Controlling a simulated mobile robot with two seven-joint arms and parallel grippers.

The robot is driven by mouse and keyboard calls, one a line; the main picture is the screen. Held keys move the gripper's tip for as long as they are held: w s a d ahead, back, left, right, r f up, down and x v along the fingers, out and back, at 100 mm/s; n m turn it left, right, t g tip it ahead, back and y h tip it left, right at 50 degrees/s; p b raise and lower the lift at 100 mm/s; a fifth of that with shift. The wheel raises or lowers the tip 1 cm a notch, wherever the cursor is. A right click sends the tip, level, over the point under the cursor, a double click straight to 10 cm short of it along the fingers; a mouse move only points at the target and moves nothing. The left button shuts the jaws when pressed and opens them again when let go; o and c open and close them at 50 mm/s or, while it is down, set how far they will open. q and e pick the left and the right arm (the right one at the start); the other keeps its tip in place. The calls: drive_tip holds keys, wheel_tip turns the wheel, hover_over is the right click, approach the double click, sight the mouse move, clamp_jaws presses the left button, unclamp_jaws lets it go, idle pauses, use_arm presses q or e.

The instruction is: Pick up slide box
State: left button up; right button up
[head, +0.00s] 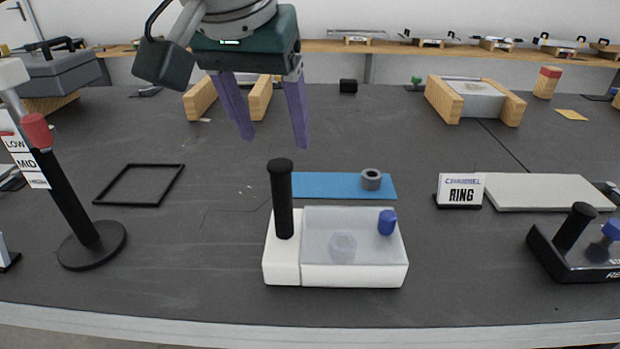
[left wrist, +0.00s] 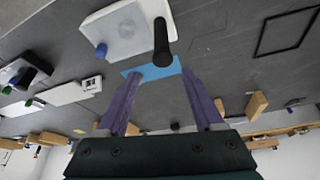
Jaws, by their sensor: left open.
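The slide box (head: 282,262) is a white box with an upright black handle (head: 281,200) on its left part. A translucent cover (head: 330,225) with a blue knob (head: 387,222) is on its right part, and a ring shape shows faintly through it. In the left wrist view the slide box (left wrist: 112,35) is upside down near the top. My left gripper (head: 275,142) has purple fingers, is open and empty, and hangs above and behind the black handle, apart from it. My right gripper is not in view.
A blue mat (head: 325,186) with a grey ring (head: 371,179) lies behind the slide box. A red-topped black post (head: 70,205) and a black square frame (head: 140,185) are at left. A RING sign (head: 461,190), a white plate (head: 545,193) and a black-handled dark box (head: 575,250) are at right.

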sight(278, 166)
use_arm(q)
drive_tip(key=x, duration=0.4)
drive_tip(key=shift+f+b, duration=0.15)
drive_tip(key=shift+b, duration=0.25)
drive_tip(key=x, duration=0.2)
drive_tip(key=b+x, duration=0.1)
drive_tip(key=shift+s+a+f, duration=0.1)
drive_tip(key=shift+a+f, duration=0.15)
drive_tip(key=shift+f, duration=0.2)
drive_tip(key=shift+w+f, duration=0.3)
drive_tip(key=shift+f, duration=0.1)
drive_tip(key=shift+c, duration=0.2)
clamp_jaws()
drive_tip(key=shift+d, duration=0.1)
